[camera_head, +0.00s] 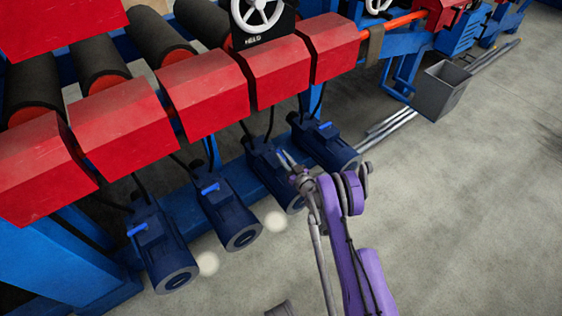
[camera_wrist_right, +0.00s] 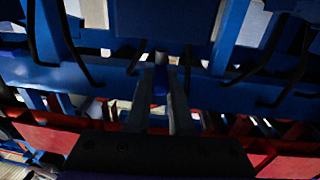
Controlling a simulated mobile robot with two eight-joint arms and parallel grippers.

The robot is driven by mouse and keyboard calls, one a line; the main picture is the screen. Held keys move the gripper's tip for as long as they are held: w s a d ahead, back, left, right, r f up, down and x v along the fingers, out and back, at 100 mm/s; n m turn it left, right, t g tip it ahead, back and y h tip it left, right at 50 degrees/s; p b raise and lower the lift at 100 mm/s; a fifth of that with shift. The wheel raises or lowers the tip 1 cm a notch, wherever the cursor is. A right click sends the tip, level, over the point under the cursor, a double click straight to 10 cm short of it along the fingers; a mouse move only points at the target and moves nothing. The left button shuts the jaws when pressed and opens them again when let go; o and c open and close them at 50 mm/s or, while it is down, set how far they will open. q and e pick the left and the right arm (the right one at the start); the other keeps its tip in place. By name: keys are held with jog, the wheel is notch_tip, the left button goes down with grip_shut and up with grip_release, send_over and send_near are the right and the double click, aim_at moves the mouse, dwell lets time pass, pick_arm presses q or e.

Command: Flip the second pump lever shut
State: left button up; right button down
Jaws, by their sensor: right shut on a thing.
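A row of dark blue pumps hangs below the red housings in the head view. My right gripper (camera_head: 287,159) is at the top of the second pump from the right (camera_head: 262,160). It is shut on that pump's small bright blue lever (camera_head: 281,154), which is mostly hidden by the fingers. In the right wrist view, a bit of blue (camera_wrist_right: 159,86) shows between the fingers (camera_wrist_right: 161,85), under a large dark body. The rightmost pump (camera_head: 340,154) has its lever (camera_head: 325,126) lying across its top. The pumps to the left (camera_head: 228,217) (camera_head: 166,257) also show blue levers (camera_head: 209,188) (camera_head: 137,230).
Red housings (camera_head: 205,90) overhang the pumps, and black cables run down between them. A blue beam (camera_head: 178,212) runs behind the pumps. A grey bin (camera_head: 440,92) and metal bars (camera_head: 390,127) are at the right. The concrete floor (camera_head: 475,230) is open at lower right.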

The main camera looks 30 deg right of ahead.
jog(key=shift+d+f+n+y+b, duration=0.1)
jog(key=shift+d+n+y+b, duration=0.15)
jog(key=shift+n+y+b, duration=0.4)
pick_arm(q)
jog(key=shift+w+f, duration=0.1)
jog(key=shift+f, duration=0.65)
jog(key=shift+p, duration=0.3)
pick_arm(e)
jog(key=c, duration=0.8)
grip_release()
jog(key=shift+s, duration=0.1)
jog(key=shift+s, duration=0.1)
jog(key=s, duration=0.6)
jog(key=s+d, duration=0.1)
jog(key=s, duration=0.2)
jog(key=shift+s, duration=0.8)
